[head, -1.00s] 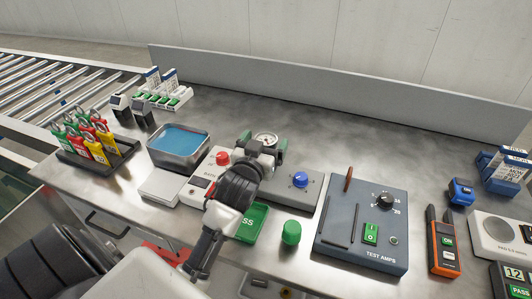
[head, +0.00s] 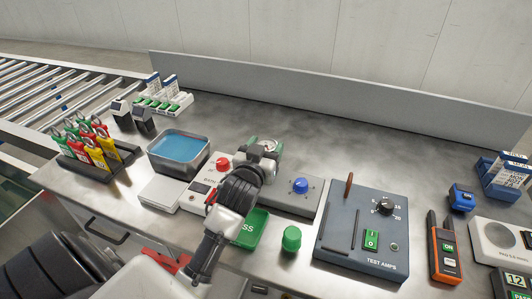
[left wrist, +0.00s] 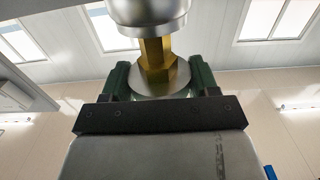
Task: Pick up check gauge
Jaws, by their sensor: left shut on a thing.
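The check gauge (head: 268,143) has a round silver head, and in the head view most of it is hidden behind my left gripper (head: 261,153). In the left wrist view the gauge's metal case (left wrist: 150,12) and brass hex stem (left wrist: 156,60) stand between the green finger pads of my left gripper (left wrist: 160,80). The left gripper is shut on the gauge near its lower end. Whether the gauge touches anything beneath it is hidden. My right gripper is not in view.
A grey box with a blue knob (head: 300,186) is right of the gripper, and the red-knobbed unit (head: 222,164) is left. A green tray (head: 254,228), green knob (head: 291,238) and TEST AMPS box (head: 365,235) stand nearer the front.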

